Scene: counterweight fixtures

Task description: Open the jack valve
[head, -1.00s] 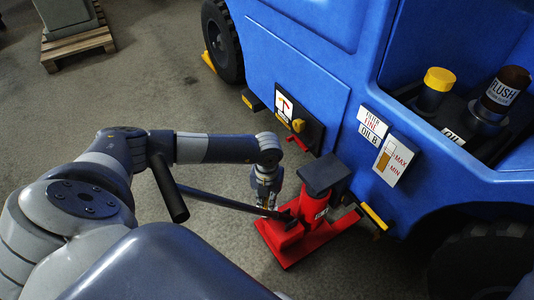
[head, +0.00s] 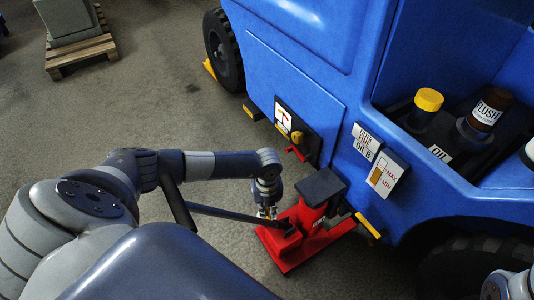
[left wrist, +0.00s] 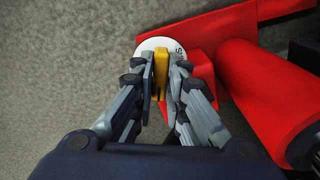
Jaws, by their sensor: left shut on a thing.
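The red jack (head: 312,228) stands on the floor beside the blue vehicle, with a dark pad (head: 320,187) on top and a long dark lever (head: 235,213) reaching left. In the left wrist view its red body (left wrist: 275,90) is at the right. A yellow valve tab (left wrist: 161,72) stands in front of a white round plate (left wrist: 150,44) with partly hidden lettering. My left gripper (head: 267,212) points down at the jack's left side. In the left wrist view the left gripper (left wrist: 161,75) is shut on the yellow tab, with one finger on each side.
The blue vehicle (head: 300,75) fills the right, with a red handle (head: 297,153) and a yellow knob (head: 297,137) on its side panel. A yellow-capped bottle (head: 427,102) and a dark bottle (head: 490,108) stand in its bay. A pallet (head: 80,52) is far left. Floor left of the jack is clear.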

